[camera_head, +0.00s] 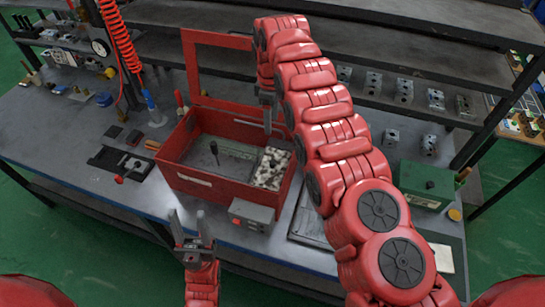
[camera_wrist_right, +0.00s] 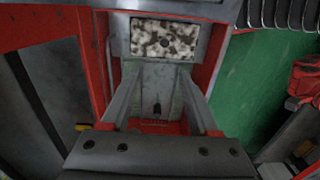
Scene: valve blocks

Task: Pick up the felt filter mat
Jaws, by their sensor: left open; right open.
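A speckled white-and-dark pad (camera_head: 270,168), which looks like the felt filter mat, lies at the right end inside the red box (camera_head: 197,187). In the right wrist view the speckled pad (camera_wrist_right: 163,38) shows beyond the fingertips, with a dark spot near its middle. My right gripper (camera_head: 268,122) points down over the back right part of the box, apart from the pad. Its two fingers (camera_wrist_right: 160,85) are spread and empty in the wrist view. My left gripper (camera_head: 189,228) is open and empty, in front of the table's front edge.
The box's red lid frame (camera_head: 218,68) stands up at the back. A grey control unit (camera_head: 252,214) sits at the box's front right. A green box (camera_head: 426,184) and metal valve blocks (camera_head: 390,137) are to the right.

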